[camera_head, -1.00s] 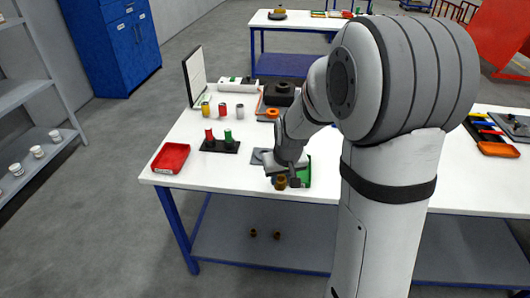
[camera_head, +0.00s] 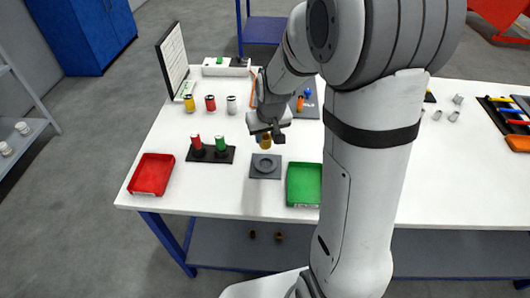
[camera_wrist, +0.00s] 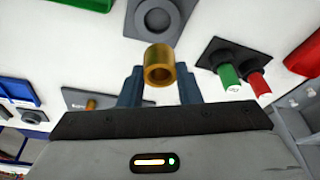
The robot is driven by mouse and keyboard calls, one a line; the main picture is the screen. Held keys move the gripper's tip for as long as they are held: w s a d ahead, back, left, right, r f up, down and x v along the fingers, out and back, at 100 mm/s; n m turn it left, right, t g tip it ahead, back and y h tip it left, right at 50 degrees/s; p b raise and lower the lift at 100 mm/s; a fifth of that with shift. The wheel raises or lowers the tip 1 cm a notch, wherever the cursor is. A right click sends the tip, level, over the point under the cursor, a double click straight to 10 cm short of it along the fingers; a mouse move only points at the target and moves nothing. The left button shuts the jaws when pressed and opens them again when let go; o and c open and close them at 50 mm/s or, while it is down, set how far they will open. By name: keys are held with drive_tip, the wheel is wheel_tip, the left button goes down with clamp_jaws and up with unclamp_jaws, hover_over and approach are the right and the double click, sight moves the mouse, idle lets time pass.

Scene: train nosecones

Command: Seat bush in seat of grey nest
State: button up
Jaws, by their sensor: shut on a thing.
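My gripper (camera_head: 267,134) is shut on a brass-coloured bush (camera_head: 265,142) and holds it above the table, just behind the grey nest. In the wrist view the bush (camera_wrist: 160,65) sits between the two dark fingers (camera_wrist: 160,84), its open bore facing the camera. The grey nest (camera_head: 265,166) is a square plate with a raised round ring seat in its middle, lying on the white table. It also shows in the wrist view (camera_wrist: 157,17), beyond the bush. The bush is apart from the nest, and the seat looks empty.
A green tray (camera_head: 304,184) lies right of the nest, and a red tray (camera_head: 152,174) at the left front. A black stand (camera_head: 211,155) with red and green cylinders is left of the nest. Several small cans (camera_head: 210,103) stand behind it. Two brass-coloured pieces (camera_head: 265,235) lie on the lower shelf.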

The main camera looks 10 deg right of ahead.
wheel_tip(320, 180, down, 9)
drive_tip(key=shift+d+f+p, duration=0.1)
drive_tip(key=shift+p, duration=0.3)
drive_tip(key=shift+s, duration=0.1)
drive_tip(key=shift+f, duration=0.1)
drive_tip(key=o, duration=1.1)
